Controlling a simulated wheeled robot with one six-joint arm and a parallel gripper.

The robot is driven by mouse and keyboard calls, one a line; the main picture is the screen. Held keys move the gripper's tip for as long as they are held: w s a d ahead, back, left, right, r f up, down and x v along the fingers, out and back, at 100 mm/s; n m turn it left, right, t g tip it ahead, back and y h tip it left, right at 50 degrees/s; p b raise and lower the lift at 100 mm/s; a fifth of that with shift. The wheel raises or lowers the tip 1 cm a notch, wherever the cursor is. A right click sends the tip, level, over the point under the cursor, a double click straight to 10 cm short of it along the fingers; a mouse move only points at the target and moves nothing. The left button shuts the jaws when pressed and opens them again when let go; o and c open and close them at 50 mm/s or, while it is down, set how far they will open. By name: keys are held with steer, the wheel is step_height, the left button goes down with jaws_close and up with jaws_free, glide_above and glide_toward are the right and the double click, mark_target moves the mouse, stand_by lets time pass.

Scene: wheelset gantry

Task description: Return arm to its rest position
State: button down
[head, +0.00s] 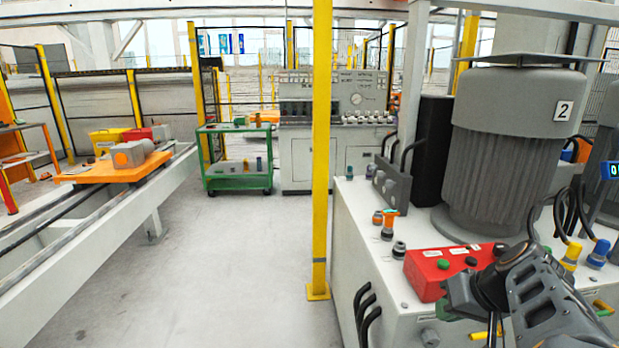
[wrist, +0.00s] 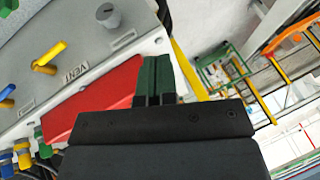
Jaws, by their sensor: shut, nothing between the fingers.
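My gripper (wrist: 157,82) shows in the wrist view as two green fingers lying side by side, shut with nothing between them. The red box (wrist: 95,104) is beside and behind the fingers in that view; I cannot tell the exact gap. The fingertips are not clear in the head view.
A large grey motor marked 2 (head: 515,150) stands on the white bench (head: 350,235). A yellow post (head: 321,150) stands left of it. A yellow handle (wrist: 49,58) sits by a VENT label. A green cart (head: 236,160) is farther back. The floor between is clear.

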steer(key=s+a+r+n+g+h+p, duration=0.1)
steer(key=s+a+r+p, duration=0.1)
steer(key=a+r+p, duration=0.3)
steer(key=s+a+r+n+h+p, duration=0.1)
steer(key=s+a+r+h+p, duration=0.1)
steer(key=a+r+p, duration=0.4)
steer(key=a+p, duration=0.2)
steer(key=p, duration=0.3)
steer(key=shift+s+a+g, duration=0.25)
steer(key=shift+a+g, duration=0.05)
steer(key=shift+g, duration=0.1)
